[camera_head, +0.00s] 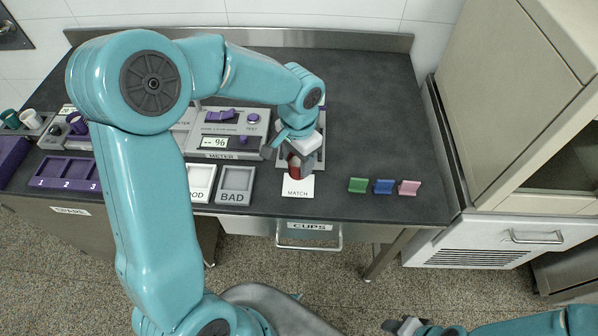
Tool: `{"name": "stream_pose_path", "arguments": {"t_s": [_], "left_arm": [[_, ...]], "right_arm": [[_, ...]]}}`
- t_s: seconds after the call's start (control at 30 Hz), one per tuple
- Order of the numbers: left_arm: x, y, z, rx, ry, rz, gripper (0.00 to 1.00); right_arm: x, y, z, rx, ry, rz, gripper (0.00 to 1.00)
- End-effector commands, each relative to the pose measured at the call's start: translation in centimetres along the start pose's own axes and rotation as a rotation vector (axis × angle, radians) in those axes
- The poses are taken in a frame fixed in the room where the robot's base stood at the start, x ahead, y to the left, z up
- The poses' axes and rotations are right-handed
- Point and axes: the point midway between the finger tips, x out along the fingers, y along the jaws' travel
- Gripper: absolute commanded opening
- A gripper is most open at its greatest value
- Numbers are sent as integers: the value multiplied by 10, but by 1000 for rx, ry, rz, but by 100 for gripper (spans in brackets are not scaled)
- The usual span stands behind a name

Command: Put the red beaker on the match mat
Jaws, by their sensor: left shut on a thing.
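The red beaker (294,168) is dark red and stands over the back part of the white match mat (298,191), which is marked MATCH. I cannot tell whether its base touches the mat. My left gripper (299,158) reaches down from above and is shut on the red beaker, hiding part of it. My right gripper (404,325) shows only partly at the bottom edge, far from the mat, and its jaw state is unclear.
Green (358,185), blue (384,187) and pink (408,188) small pieces stand right of the mat. The BAD tray (235,183) and the meter (221,142) are on the left. A purple numbered rack (68,173) sits farther left.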

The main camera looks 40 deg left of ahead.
Motion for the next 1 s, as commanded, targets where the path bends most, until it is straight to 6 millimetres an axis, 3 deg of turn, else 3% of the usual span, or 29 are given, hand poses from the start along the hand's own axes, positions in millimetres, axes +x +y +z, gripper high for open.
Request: {"name": "stream_pose_path", "arguments": {"t_s": [0.4,0.83,0.87,0.9,1.0], "left_arm": [[53,1,-2,0,-1,0,20],[60,1,-2,-1,1,-1,20],[58,1,-2,0,1,-1,60],[58,1,-2,0,1,-1,73],[58,1,-2,0,1,-1,76]], "right_arm": [[2,1,0,0,0,0,43],[7,2,0,0,0,0,43],[5,2,0,0,0,0,43],[5,2,0,0,0,0,43],[5,2,0,0,0,0,43]]}}
